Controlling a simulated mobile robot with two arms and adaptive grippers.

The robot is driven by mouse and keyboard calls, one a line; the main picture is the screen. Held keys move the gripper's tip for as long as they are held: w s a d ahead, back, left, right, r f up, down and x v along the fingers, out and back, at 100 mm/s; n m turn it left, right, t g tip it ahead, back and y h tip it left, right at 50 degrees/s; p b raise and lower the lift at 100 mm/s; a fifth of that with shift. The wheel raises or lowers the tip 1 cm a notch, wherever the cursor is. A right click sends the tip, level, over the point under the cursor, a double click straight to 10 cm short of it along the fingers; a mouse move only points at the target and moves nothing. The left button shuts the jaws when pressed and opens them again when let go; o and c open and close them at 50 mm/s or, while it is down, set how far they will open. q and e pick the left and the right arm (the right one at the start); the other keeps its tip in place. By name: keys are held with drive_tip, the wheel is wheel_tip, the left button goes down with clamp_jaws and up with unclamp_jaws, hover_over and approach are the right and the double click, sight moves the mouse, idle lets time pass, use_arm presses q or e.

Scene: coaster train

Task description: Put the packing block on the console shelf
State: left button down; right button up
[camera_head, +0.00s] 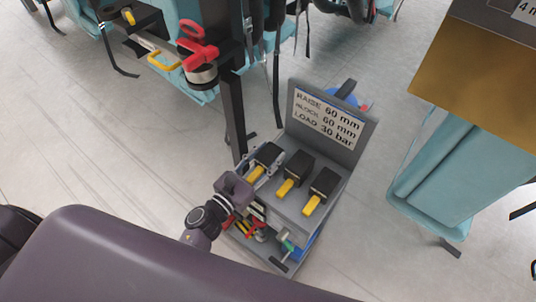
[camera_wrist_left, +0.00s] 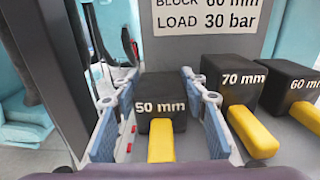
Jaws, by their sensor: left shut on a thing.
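My left gripper (camera_head: 258,167) is at the left end of the console shelf (camera_head: 296,208). Its blue-padded fingers are shut on the black 50 mm packing block (camera_wrist_left: 162,104), one on each side, with the block's yellow handle pointing toward my wrist. The block is level with its neighbours; whether it touches the shelf is hidden. To its right stand the 70 mm block (camera_wrist_left: 232,82) and the 60 mm block (camera_wrist_left: 296,88), both black with yellow handles. In the head view the 70 mm block (camera_head: 299,166) is the middle one and the 60 mm block (camera_head: 323,184) is rightmost. My right gripper is not visible.
The console's sign (camera_head: 328,118) reads raise 60 mm, block 60 mm, load 30 bar. Red and green-handled tools lie in its lower bay (camera_head: 262,235). A dark post (camera_head: 233,118) stands close behind-left. A teal structure (camera_head: 445,175) is at right, with clear floor between.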

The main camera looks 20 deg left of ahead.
sight(261, 162)
use_arm(q)
drive_tip(key=shift+r, duration=0.1)
drive_tip(key=c, duration=1.2)
unclamp_jaws()
drive_tip(key=shift+f, duration=0.2)
drive_tip(key=shift+r, duration=0.1)
drive_tip(key=b+v, duration=0.1)
drive_tip(key=v, duration=0.5)
drive_tip(key=shift+s+a+b, duration=0.1)
drive_tip(key=shift+s+b, duration=0.25)
drive_tip(key=shift+s, duration=0.05)
drive_tip(key=shift+s+a, duration=0.15)
drive_tip(key=shift+s, duration=0.2)
drive_tip(key=shift+r, duration=0.1)
